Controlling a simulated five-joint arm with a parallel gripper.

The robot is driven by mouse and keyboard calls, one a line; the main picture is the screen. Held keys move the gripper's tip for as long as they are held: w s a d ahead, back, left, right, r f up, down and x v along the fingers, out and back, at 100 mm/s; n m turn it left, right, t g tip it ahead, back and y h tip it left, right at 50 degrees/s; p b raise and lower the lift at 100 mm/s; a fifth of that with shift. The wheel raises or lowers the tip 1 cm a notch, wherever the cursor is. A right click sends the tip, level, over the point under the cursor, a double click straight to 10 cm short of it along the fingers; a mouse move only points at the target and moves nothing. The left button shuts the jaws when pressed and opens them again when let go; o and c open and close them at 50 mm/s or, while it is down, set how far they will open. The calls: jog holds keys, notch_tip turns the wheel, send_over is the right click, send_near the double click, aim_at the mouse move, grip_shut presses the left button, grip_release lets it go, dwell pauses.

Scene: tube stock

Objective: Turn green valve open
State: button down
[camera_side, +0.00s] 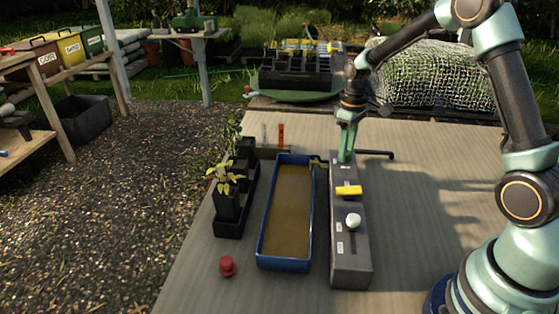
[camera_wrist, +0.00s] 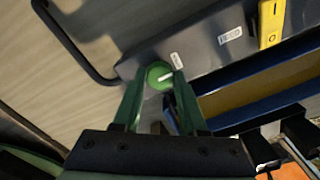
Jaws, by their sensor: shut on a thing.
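The green valve (camera_wrist: 159,75) is a round knob with a white line across it, at the far end of a grey valve box (camera_side: 350,262). In the wrist view it sits between the two green fingers of my gripper (camera_wrist: 158,88), which are shut on it. The white line points up and to the right, slightly slanted. A yellow valve (camera_side: 348,190) and a white valve (camera_side: 352,221) are nearer along the same box.
A blue trough (camera_side: 284,265) of brownish contents stands left of the box. Potted plants in a black tray (camera_side: 231,229) and a red knob-like piece (camera_side: 227,266) are further left.

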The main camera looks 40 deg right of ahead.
jog(key=shift+r, duration=0.1)
jog(key=shift+c, duration=2.2)
grip_release()
notch_tip(320, 180, up, 12)
